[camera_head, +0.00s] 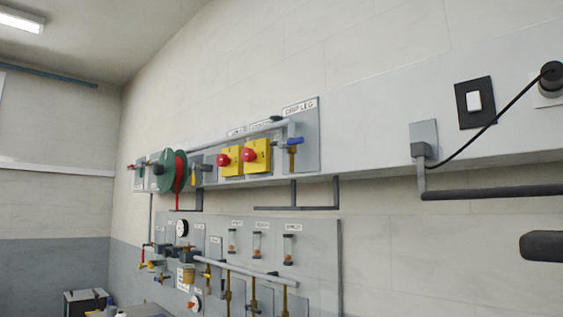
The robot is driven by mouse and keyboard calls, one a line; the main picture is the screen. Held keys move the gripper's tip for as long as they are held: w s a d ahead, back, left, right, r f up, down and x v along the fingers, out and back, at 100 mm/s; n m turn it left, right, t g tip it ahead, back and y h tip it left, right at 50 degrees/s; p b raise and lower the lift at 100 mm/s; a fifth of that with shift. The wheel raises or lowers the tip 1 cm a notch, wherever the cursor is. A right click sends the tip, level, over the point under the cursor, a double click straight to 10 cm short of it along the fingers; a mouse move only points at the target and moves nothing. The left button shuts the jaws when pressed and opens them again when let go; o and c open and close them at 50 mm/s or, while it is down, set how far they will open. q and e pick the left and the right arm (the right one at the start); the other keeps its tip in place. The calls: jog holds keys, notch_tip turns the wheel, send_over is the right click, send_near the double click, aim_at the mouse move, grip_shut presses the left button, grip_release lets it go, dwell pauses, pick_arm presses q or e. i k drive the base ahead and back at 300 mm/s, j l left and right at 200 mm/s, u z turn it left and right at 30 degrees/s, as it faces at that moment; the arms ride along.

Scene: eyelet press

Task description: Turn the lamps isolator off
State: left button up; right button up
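Two yellow isolator boxes with round red knobs sit side by side on the upper wall panel, left of centre: a left one (230,160) and a right one (257,155). Small labels above them are too small to read, so I cannot tell which is the lamps isolator. The knob positions are also too small to tell. Neither of my grippers shows in the view.
A green reel (165,171) with a red hose is left of the isolators. A blue-handled valve (294,141) is close on their right. Below hangs a panel (325,240) with gauges and pipes. A dark rounded bar (543,246) juts in at right.

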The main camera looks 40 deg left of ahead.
aim_at(223, 160)
jog(key=u, duration=1.7)
jog(key=i+j+z, duration=0.2)
jog(key=i+j, duration=0.3)
jog(key=i+j+z, duration=0.15)
jog(key=i+j, duration=0.4)
jog(key=i+j+z, duration=0.2)
jog(key=i+j, duration=0.25)
jog(key=j, duration=0.15)
